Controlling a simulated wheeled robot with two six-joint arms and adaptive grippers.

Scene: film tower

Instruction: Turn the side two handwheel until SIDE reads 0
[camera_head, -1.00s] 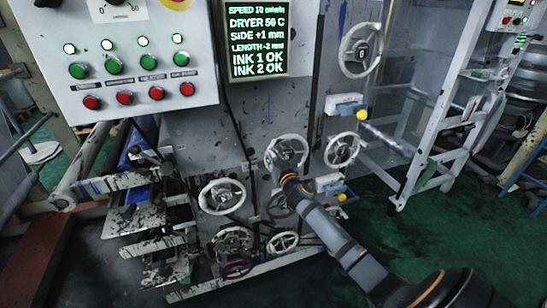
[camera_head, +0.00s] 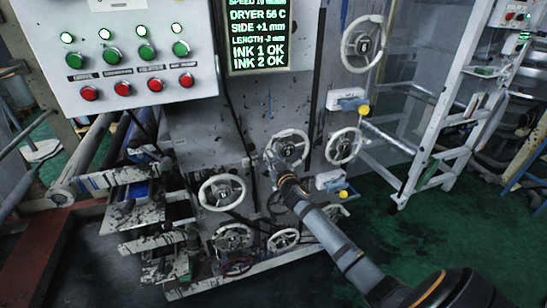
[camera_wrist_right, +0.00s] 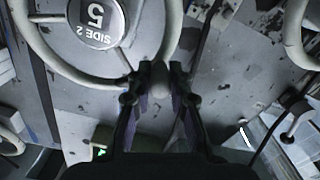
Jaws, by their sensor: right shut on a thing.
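The side two handwheel (camera_head: 289,143) is a pale spoked wheel on the machine's speckled grey front. In the right wrist view its round hub plate (camera_wrist_right: 97,22) reads "SIDE 2" and 5, upside down. My right gripper (camera_wrist_right: 157,76) is at the wheel's lower rim and shut on it; the fingers hide the exact contact. In the head view the right gripper (camera_head: 277,166) covers the wheel's lower left part. The display (camera_head: 258,35) reads SIDE +1 mm in green. My left gripper is not in view.
Other handwheels sit close by: one at left (camera_head: 222,192), one at right (camera_head: 343,146), one above right (camera_head: 363,44). Yellow knobs (camera_head: 363,110) stick out at right. A button panel (camera_head: 120,55) hangs upper left. Green floor is open at right.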

